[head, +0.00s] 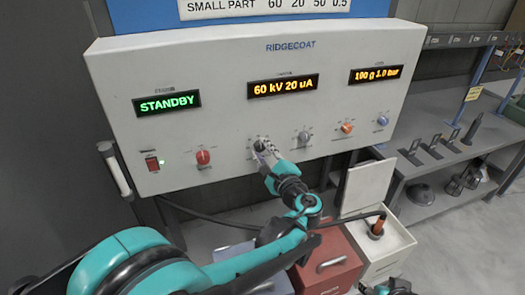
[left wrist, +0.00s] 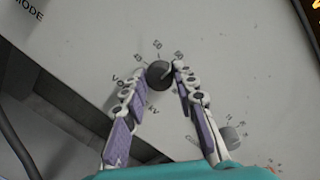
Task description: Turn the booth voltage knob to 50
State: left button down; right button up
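The booth voltage knob (left wrist: 159,74) is a small dark grey round knob on the pale control panel. In the left wrist view it has a dial of printed numbers around it, and its pointer leans to the upper right. My left gripper (head: 262,147) is at this knob in the head view and partly hides it. In the left wrist view its two fingers (left wrist: 159,77) stand on either side of the knob, tips close to its edges; I cannot tell whether both touch. The middle display (head: 283,86) reads 60 kV 20 uA.
A red knob (head: 203,157) is left of my gripper; a grey knob (head: 304,137), an orange knob (head: 347,128) and a blue knob (head: 382,121) are to its right. A red switch (head: 152,163) is at the far left. A red box (head: 330,260) stands below.

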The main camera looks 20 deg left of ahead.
pick_arm(q)
jog(key=shift+n, duration=0.3)
jog(key=n, duration=0.4)
jog(key=shift+p, duration=0.35)
jog(key=n, duration=0.4)
jog(key=shift+a+n+h, duration=0.1)
jog(key=shift+n+h, duration=0.3)
jog(key=c, duration=1.2)
grip_release()
jog(key=shift+s, duration=0.1)
